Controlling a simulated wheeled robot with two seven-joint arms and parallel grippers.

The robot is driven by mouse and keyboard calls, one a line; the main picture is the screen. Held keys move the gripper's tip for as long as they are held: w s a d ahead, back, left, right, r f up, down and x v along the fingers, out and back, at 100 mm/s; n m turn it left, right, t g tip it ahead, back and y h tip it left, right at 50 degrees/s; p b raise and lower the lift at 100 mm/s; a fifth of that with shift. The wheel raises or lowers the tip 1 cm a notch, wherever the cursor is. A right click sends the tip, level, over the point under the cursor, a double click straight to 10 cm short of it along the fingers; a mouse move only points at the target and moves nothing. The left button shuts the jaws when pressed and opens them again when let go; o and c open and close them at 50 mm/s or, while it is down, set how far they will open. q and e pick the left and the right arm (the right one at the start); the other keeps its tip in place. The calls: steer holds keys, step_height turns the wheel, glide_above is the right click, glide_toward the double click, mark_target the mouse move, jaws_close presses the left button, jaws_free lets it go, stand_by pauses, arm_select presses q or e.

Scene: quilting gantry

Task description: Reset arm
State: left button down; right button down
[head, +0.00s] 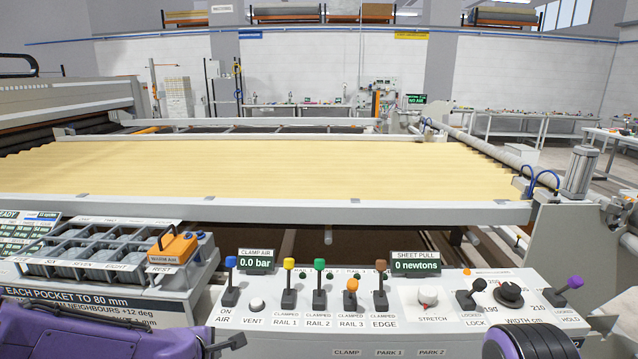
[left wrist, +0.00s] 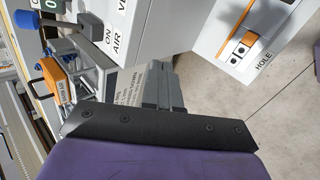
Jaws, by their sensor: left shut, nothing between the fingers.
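My left gripper (head: 226,343) is at the lower left of the head view, at the end of my purple arm, low in front of the control panel's left end. In the left wrist view its grey fingers (left wrist: 162,82) are shut with nothing between them. They are beside the panel's ON AIR corner and touch no lever that I can make out. Part of my right arm (head: 530,340), purple and black, shows at the bottom right of the head view, in front of the panel. Its gripper is not visible.
The control panel (head: 450,322) carries several coloured levers, including the blue-knobbed ON AIR lever (head: 230,280). The clamp air display (head: 256,260) reads 0.0 bar. A pocketed tray (head: 90,250) with an orange block (head: 172,248) stands left. Cream fabric (head: 260,170) spans the gantry behind.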

arm_select(q)
steer(key=s+a+f+m+g+y+b, duration=0.1)
steer(key=s+a+f+m+y, duration=0.2)
steer(key=s+f, duration=0.6)
steer(key=s+a+f+m+g+y+b, duration=0.1)
steer(key=s+a+f+m, duration=0.3)
steer(key=s+f, duration=0.5)
steer(key=s+f+m+g+b, duration=0.1)
steer(key=s+f+m, duration=0.4)
steer(key=s, duration=1)
step_height(320, 180, down, 3)
steer(key=shift+s+a+f+g, duration=0.15)
steer(key=shift+a+g, duration=0.15)
steer(key=shift+g, duration=0.6)
